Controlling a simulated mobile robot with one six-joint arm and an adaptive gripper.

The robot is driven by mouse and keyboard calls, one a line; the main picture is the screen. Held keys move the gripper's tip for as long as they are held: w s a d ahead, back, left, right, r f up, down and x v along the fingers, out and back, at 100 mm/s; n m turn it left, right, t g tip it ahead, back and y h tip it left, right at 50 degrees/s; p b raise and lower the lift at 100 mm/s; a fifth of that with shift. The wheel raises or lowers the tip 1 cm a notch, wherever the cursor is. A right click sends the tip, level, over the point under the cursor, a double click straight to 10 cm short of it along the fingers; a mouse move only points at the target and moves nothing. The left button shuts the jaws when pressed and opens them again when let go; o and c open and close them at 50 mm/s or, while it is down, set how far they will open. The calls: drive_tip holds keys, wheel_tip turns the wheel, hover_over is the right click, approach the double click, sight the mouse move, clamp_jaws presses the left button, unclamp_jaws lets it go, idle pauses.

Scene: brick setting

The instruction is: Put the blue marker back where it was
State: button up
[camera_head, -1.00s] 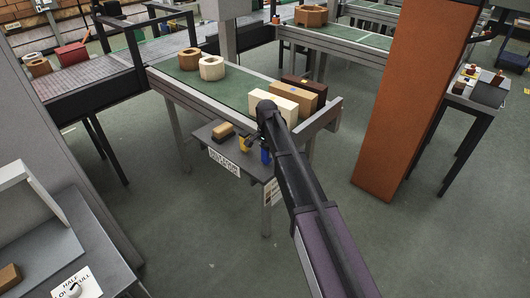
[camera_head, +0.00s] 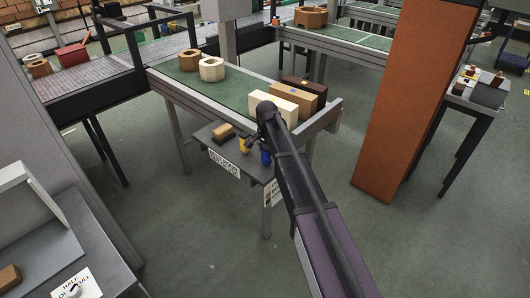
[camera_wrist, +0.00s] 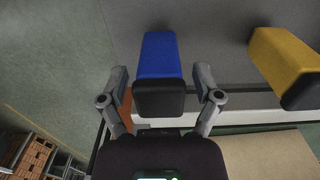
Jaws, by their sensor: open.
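The blue marker (camera_wrist: 160,55) is a blue block with a black end. In the wrist view it lies between the two fingers of my gripper (camera_wrist: 161,82), which are spread with a gap on each side. In the head view the blue marker (camera_head: 265,157) shows at the small grey side table (camera_head: 226,163), partly hidden by my arm. A yellow marker (camera_wrist: 285,60) with a black end is to its right in the wrist view. The yellow marker (camera_head: 244,146) is left of the blue one in the head view. My gripper (camera_head: 251,142) is open and small there.
A tan block (camera_head: 222,131) lies on the side table. Just behind is a conveyor (camera_head: 228,90) with cream (camera_head: 273,103), tan (camera_head: 293,98) and dark brown (camera_head: 304,89) blocks. An orange pillar (camera_head: 410,100) stands to the right. The floor between is clear.

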drive_tip(key=shift+r+p, duration=5.8)
drive_tip(key=shift+r, duration=0.15)
drive_tip(key=shift+s, duration=0.1)
drive_tip(key=s+d+n, duration=0.7)
drive_tip(key=s+d, duration=1.5)
drive_tip(key=s, duration=0.4)
drive_tip(key=shift+d+n, duration=0.25)
drive_tip(key=shift+n, duration=0.05)
